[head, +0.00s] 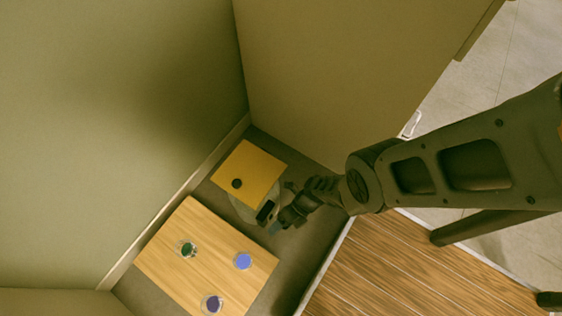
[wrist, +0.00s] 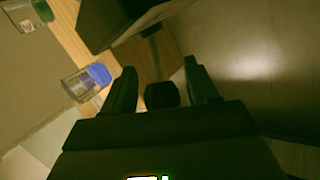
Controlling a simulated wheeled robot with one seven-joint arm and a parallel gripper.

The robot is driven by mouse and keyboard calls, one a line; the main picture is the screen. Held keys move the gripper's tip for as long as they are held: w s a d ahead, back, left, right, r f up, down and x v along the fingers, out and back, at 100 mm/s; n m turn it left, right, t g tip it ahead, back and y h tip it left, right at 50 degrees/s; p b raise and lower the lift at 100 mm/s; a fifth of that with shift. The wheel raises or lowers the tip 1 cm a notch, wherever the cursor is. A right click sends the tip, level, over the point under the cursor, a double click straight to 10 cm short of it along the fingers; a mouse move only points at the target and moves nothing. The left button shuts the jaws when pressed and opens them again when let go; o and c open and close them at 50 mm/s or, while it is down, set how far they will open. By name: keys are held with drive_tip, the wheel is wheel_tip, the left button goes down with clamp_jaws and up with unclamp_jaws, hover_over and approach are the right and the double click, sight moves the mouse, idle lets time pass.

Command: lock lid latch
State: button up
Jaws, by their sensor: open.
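A square orange-yellow lid (head: 253,168) with a dark round knob (head: 236,183) on top shows in the head view, over a pale rounded body that is mostly hidden. My gripper (head: 270,214) is beside the lid's lower right side, close to a small dark piece there. In the wrist view my gripper (wrist: 160,66) is open, with a dark stubby piece (wrist: 161,95) between its fingers. I cannot tell whether that piece is the latch or whether the fingers touch it. A dark panel (wrist: 110,20) stands just beyond the fingertips. The latch's position is not clear.
Walls close in behind the lid.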

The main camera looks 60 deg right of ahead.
drive_tip(key=p+v, duration=0.5)
drive_tip(key=v, duration=0.2)
drive_tip(key=shift+d+r+p, duration=0.2)
drive_tip(key=shift+r+p, duration=0.1)
drive_tip(key=shift+r, duration=0.05)
drive_tip(key=shift+s, duration=0.1)
